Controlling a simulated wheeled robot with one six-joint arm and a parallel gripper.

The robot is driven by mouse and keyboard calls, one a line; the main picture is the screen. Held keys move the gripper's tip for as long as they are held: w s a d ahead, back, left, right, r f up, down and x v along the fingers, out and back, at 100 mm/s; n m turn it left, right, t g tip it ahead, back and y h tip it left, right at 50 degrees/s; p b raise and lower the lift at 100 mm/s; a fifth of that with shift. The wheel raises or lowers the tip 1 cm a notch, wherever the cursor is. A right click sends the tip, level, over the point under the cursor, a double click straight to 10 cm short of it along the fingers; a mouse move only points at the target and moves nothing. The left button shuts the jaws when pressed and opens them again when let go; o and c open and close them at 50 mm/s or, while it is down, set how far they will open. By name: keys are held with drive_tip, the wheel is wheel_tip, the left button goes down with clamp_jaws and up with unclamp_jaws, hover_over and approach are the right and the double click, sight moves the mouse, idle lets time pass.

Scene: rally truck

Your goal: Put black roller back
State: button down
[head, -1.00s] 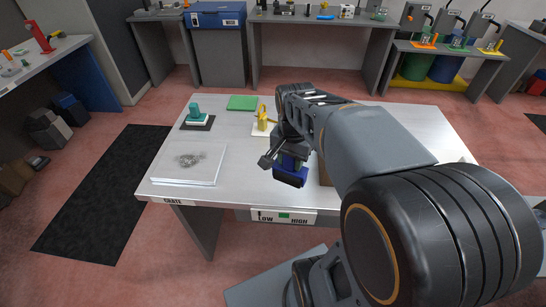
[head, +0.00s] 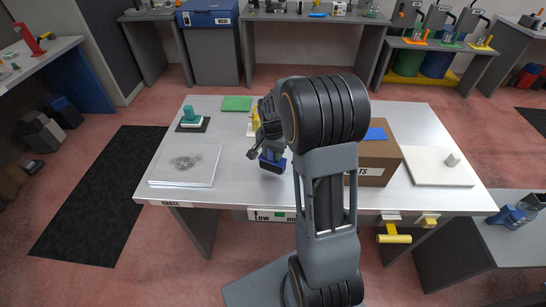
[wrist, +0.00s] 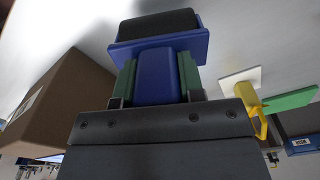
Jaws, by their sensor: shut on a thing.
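My gripper (head: 268,146) is shut on the blue handle of a tool with a dark head, which I take for the black roller (head: 272,163). In the wrist view my gripper (wrist: 157,78) has its green-sided fingers on either side of the blue handle. The roller's black part (wrist: 158,24) sits in a blue frame beyond the fingertips. The roller is held over the middle of the metal table (head: 235,190), seemingly above its surface. Most of my gripper is hidden behind my arm in the head view.
A cardboard box (head: 385,158) with a blue top piece stands right of my gripper. A white board (head: 432,172) lies farther right, a clear sheet with grey clutter (head: 188,165) at left. A teal tool (head: 189,115), green block (head: 237,103) and yellow tool (head: 254,117) stand behind.

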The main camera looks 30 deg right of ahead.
drive_tip(key=shift+f, duration=1.25)
drive_tip(key=shift+f, duration=0.1)
drive_tip(key=shift+f, duration=0.1)
drive_tip(key=c, duration=0.7)
unclamp_jaws()
drive_tip(key=shift+c, duration=0.2)
